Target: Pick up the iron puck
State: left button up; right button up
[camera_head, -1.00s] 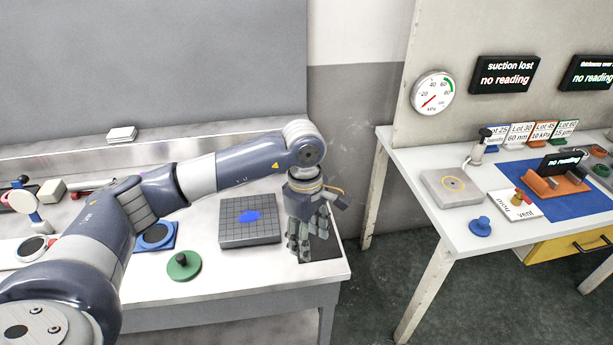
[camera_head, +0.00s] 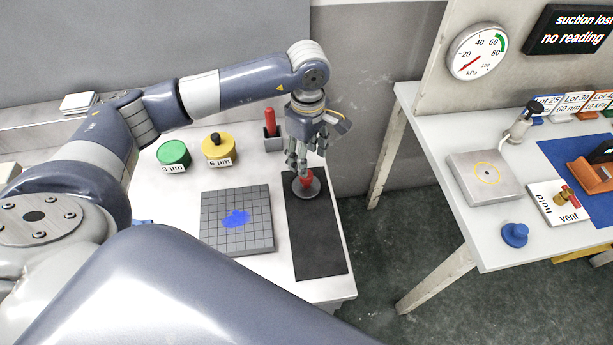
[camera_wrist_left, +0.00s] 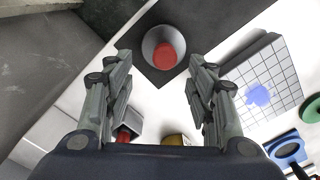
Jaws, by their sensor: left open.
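The iron puck, a grey disc with a red knob (camera_head: 308,186), sits on a dark mat (camera_head: 321,243) at the table's right end. My left gripper (camera_head: 299,170) points down just above it, and its fingers hide part of the puck in the head view. In the left wrist view the puck (camera_wrist_left: 152,41) lies past the spread fingertips of the left gripper (camera_wrist_left: 161,62), roughly midway between them, with nothing held. My right gripper is out of view.
A gridded grey plate (camera_head: 251,205) with a blue patch lies left of the mat. Green (camera_head: 173,154) and yellow (camera_head: 218,146) jars and a holder with a red handle (camera_head: 270,125) stand behind. A gap separates the second table (camera_head: 448,222) at right.

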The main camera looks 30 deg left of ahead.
aim_at(306, 181)
pick_arm(q)
jog(key=shift+s+f, duration=0.1)
jog(key=shift+f, duration=1.15)
jog(key=f+p, duration=0.1)
jog(key=f, duration=0.1)
jog(key=f+p, duration=0.1)
jog(key=f, duration=0.1)
jog(key=shift+s+f+p, duration=0.1)
jog(key=shift+s+p, duration=0.15)
jog(key=shift+p, duration=0.05)
jog(key=shift+f, duration=0.4)
jog(key=shift+c, duration=0.6)
jog(key=c, duration=0.9)
grip_shut()
jog(key=shift+w, duration=0.1)
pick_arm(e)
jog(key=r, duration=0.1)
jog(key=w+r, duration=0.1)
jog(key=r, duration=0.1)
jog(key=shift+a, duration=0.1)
